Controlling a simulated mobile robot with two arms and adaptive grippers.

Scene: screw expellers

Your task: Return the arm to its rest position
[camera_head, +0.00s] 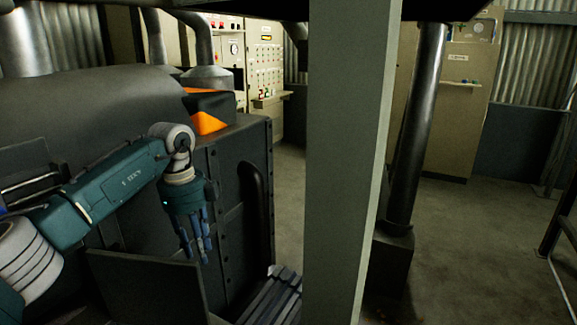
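My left arm (115,190) comes in from the left, a teal link with a grey wrist joint that bends downward. My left gripper (197,254) hangs from it with its blue-grey fingers pointing down. The fingers are spread with gaps between them and nothing shows in them. It hangs in front of the dark machine's side, above and beyond a dark tilted plate. I cannot tell how far it is from the machine. My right arm and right gripper are not in view.
The dark machine (95,105) fills the left, with an orange part (207,122) on it. A grey post (345,170) stands close in the middle. The dark plate (145,285) and grey slats (272,298) are below the gripper. Control cabinets (265,75) stand behind.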

